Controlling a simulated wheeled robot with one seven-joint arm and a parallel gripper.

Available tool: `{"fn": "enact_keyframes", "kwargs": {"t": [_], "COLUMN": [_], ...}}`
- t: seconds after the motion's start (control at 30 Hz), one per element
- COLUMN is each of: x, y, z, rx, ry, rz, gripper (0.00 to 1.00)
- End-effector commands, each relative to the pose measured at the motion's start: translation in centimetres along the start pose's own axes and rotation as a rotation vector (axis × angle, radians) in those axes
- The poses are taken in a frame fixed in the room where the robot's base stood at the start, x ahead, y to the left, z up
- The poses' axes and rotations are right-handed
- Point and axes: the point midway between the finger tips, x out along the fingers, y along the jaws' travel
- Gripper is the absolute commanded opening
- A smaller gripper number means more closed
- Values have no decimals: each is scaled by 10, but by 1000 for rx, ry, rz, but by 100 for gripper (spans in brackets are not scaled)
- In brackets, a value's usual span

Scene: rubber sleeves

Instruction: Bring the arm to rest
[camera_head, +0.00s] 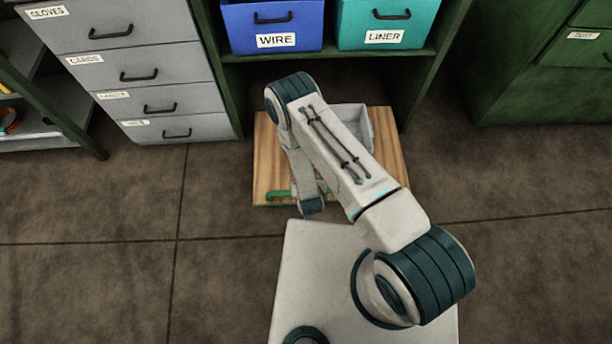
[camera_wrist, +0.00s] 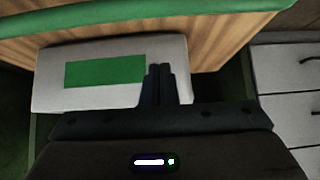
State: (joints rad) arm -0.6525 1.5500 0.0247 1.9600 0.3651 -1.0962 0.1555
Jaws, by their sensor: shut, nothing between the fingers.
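My gripper's fingers do not show clearly there. In the wrist view my gripper (camera_wrist: 165,70) is shut, its two dark fingers together with nothing between them. Past the fingertips is a pale box-like thing (camera_wrist: 50,90) with a green rectangle on it. The wooden top (camera_wrist: 215,45) with a green edge strip lies beyond. I cannot tell whether the fingers touch anything.
A grey tray (camera_head: 361,118) on the table is partly hidden by my arm. Behind it, a green shelf holds a blue WIRE bin (camera_head: 272,27) and a teal LINER bin (camera_head: 386,24). A grey drawer cabinet (camera_head: 150,65) stands left. The floor on both sides is clear.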

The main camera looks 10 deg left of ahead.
Motion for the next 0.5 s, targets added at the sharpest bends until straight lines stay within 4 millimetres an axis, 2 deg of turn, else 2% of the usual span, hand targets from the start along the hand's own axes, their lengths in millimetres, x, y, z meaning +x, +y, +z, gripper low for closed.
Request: {"fn": "enact_keyframes", "kwargs": {"t": [0.03, 0.2, 0.5], "x": [-12, -33, -40], "y": [1, 1, 0], "z": [-2, -1, 0], "rx": [2, 1, -1], "ry": [-1, -1, 1], "rz": [2, 2, 0], "gripper": [0, 0, 0]}}
